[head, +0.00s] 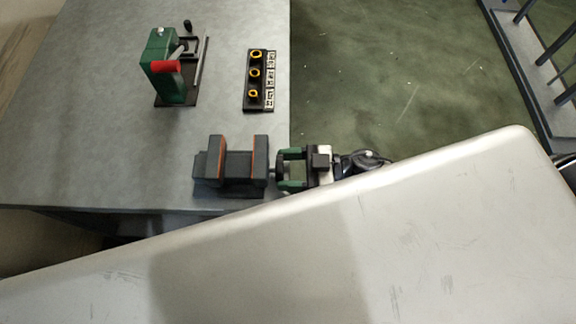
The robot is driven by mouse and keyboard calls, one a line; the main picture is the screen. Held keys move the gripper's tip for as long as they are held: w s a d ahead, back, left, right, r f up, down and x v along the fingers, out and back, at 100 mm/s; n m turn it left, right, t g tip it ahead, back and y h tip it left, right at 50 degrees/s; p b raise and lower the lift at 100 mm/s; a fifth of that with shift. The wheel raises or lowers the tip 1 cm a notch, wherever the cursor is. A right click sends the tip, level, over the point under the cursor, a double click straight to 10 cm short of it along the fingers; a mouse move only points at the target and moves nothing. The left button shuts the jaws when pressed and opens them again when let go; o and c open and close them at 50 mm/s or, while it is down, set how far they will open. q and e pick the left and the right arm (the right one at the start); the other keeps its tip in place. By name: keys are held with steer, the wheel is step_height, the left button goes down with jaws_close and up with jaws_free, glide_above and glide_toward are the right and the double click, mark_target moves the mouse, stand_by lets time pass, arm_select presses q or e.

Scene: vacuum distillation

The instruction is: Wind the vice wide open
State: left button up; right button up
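The vice (236,167) is dark grey with orange strips along its two jaws. It stands near the front right corner of the grey table, with a gap between the jaws. My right gripper (284,169) is just off the table's right edge, pointing left at the vice's screw end. Its green-tipped fingers stand apart, on either side of a dark handle part at the end of the screw. I cannot tell whether they press on it. My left gripper is not in view.
A black rack with yellow rings (254,73) lies near the right edge. A large pale part of my own body covers the lower picture. A railing (520,70) is at the far right.

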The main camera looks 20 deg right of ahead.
steer(key=shift+c, duration=0.5)
steer(key=shift+n, duration=0.7)
steer(key=o, duration=0.9)
steer(key=shift+d, duration=0.1)
steer(key=b+v, duration=0.2)
steer(key=v, duration=0.8)
steer(key=shift+s+d, duration=0.15)
steer(key=shift+d, duration=0.2)
steer(key=shift+c, duration=0.2)
